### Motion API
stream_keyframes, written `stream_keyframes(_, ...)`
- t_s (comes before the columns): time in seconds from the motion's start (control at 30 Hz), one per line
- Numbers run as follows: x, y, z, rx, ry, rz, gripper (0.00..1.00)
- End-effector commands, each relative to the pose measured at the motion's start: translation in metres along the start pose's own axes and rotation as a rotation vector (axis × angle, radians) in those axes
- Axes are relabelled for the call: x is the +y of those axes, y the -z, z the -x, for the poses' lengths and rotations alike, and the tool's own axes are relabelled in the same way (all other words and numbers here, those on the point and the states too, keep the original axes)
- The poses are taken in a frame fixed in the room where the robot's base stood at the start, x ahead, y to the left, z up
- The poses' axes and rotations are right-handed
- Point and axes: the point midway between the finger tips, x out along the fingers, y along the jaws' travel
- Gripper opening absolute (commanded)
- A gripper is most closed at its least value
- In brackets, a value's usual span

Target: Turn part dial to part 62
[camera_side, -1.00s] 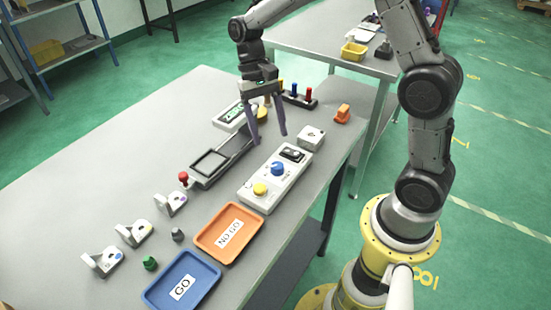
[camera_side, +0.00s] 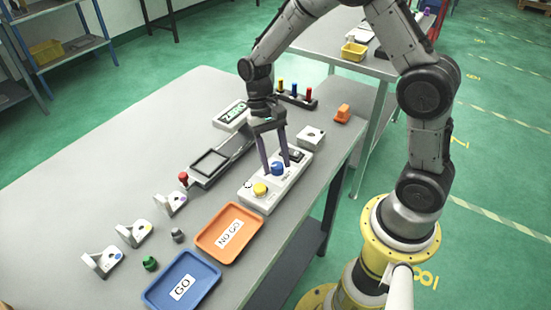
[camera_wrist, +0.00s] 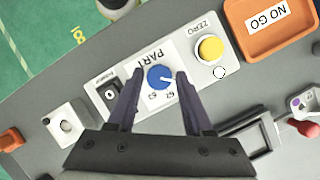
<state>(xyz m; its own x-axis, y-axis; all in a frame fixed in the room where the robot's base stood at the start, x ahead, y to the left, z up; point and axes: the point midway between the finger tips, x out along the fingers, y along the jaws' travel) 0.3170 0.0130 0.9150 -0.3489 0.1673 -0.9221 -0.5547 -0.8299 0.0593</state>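The part dial (camera_side: 277,168) is a blue knob on a white control box (camera_side: 251,203), between a yellow button (camera_side: 260,189) and a black power switch. In the wrist view the dial (camera_wrist: 160,77) has a white pointer mark toward the lower right, near the labels below it, which read about 62 and 63. The word PART is printed above it. My gripper (camera_side: 278,166) is open, pointing down, with one finger on each side of the dial. In the wrist view the gripper (camera_wrist: 159,72) shows a gap between each finger and the dial.
The orange NO GO tray (camera_side: 209,241) and blue GO tray (camera_side: 151,298) lie in front of the box. A black fixture with a red knob (camera_side: 183,176) is to its left. A small white box (camera_side: 311,137) stands behind it. Several castings lie at the left.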

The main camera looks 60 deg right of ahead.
Motion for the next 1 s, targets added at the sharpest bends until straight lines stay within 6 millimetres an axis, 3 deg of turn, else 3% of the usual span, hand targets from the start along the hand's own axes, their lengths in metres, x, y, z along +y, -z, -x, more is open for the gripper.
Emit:
stream_keyframes(0.03,0.0,0.0001,0.0002,0.0,0.0,0.0,0.4)
stream_keyframes(0.27,0.0001,0.0001,0.0004,0.0,0.0,0.0,0.0)
stream_keyframes(0.67,0.0008,0.0003,0.0011,-0.002,0.019,-0.046,0.0)
stream_keyframes(1.0,0.0028,0.0005,0.0014,-0.015,0.11,-0.263,0.0)
